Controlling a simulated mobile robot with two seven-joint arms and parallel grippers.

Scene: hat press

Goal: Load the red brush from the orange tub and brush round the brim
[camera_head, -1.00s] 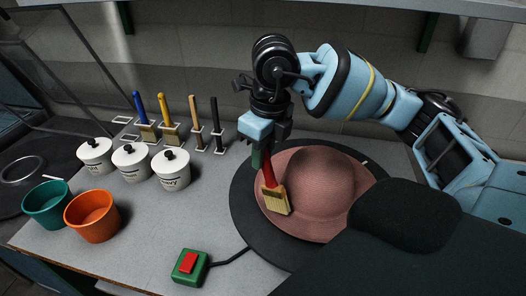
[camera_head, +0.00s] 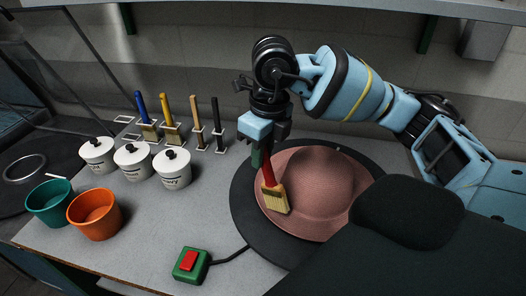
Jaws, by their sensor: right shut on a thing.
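The red brush (camera_head: 270,172) is in my right gripper (camera_head: 264,146), which is shut on its handle. Its pale bristles (camera_head: 275,199) point down over the left part of the brim; I cannot tell whether they touch it. The pink hat (camera_head: 314,184) lies on a dark round plate (camera_head: 242,210). The orange tub (camera_head: 95,215) stands at the left of the table, well away from the brush. My left gripper is not in view.
A teal tub (camera_head: 50,203) stands beside the orange one. Three white lidded pots (camera_head: 172,170) stand behind them. Several brushes stand in holders at the back, including a yellow one (camera_head: 167,112). A green box with a red button (camera_head: 190,264) sits at the front.

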